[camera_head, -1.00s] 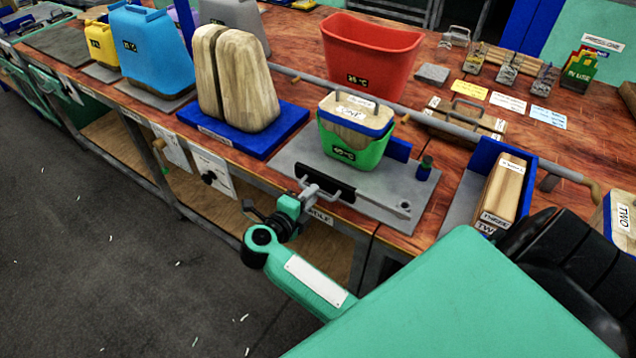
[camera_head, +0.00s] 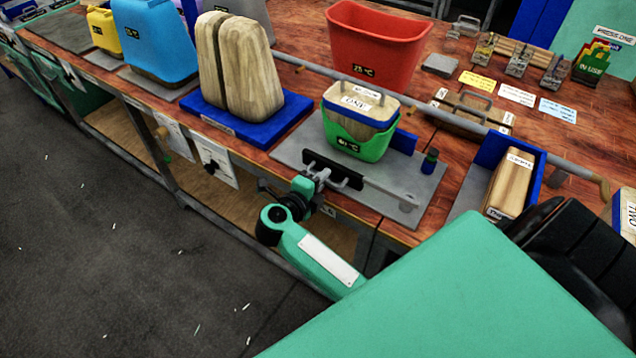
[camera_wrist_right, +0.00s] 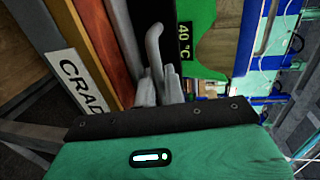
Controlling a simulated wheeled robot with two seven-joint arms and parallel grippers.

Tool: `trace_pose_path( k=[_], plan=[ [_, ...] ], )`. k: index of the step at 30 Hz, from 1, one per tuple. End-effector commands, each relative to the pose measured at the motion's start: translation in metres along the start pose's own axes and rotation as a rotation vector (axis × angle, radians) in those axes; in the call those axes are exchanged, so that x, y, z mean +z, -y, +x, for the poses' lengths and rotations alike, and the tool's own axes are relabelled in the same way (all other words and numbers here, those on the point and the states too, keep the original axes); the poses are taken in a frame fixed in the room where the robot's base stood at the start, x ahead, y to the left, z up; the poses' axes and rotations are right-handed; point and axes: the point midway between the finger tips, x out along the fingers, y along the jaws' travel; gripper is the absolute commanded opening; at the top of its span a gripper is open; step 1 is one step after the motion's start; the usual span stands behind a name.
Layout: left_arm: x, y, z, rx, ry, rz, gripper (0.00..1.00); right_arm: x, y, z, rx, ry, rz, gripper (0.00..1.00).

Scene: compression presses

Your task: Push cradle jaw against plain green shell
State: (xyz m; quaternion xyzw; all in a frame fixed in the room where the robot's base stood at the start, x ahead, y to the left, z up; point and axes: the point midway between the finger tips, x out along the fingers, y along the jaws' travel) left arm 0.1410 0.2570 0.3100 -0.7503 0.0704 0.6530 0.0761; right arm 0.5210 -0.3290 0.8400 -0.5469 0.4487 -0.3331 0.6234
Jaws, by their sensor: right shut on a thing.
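The green shell (camera_head: 357,147), marked with a temperature label, stands on a grey plate with a blue-rimmed wooden block set in it. The cradle jaw (camera_head: 345,179), a dark bar with a grey handle, lies along the shell's near side. The gap between them looks small; I cannot tell whether they touch. My right gripper (camera_head: 312,181) is shut on the jaw's handle at the table's front edge. In the right wrist view, the grey fingers (camera_wrist_right: 160,88) close around the handle (camera_wrist_right: 154,45), with the green shell (camera_wrist_right: 203,18) close beyond. My left gripper is out of view.
A wooden form on a blue base (camera_head: 284,128) stands left of the shell. A red bin (camera_head: 372,52) stands behind. A blue-walled tray (camera_head: 466,190) holding a wooden block is at right. A small blue-green piece (camera_head: 429,161) stands on the grey plate.

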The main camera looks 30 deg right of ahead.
Motion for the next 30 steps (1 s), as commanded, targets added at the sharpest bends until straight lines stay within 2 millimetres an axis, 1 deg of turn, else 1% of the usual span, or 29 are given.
trace_pose_path(
  k=[1, 3, 6, 14, 15, 17, 26, 30],
  plan=[
    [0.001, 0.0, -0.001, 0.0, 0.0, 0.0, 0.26, 0.0, 0.003, 0.01, -0.002, -0.002, 0.0, 0.0],
    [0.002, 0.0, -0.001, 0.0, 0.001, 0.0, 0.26, 0.0, 0.005, 0.019, -0.001, -0.002, 0.0, 0.0],
    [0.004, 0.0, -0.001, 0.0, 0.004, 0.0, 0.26, 0.0, 0.006, 0.027, -0.001, -0.001, 0.001, 0.0],
    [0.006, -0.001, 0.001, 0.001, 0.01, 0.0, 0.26, 0.0, 0.006, 0.028, -0.001, 0.0, 0.0, 0.0],
    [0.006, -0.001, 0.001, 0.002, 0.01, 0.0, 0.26, 0.0, 0.006, 0.028, -0.001, 0.0, 0.0, 0.13],
    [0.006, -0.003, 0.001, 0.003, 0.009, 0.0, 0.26, 0.0, 0.006, 0.028, -0.001, 0.0, 0.0, 0.24],
    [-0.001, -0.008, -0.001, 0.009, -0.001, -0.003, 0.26, 0.0, 0.006, 0.027, -0.001, 0.0, 0.001, 0.25],
    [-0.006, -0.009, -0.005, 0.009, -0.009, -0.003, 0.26, 0.004, 0.009, 0.021, 0.001, 0.0, 0.001, 0.25]
  ],
)
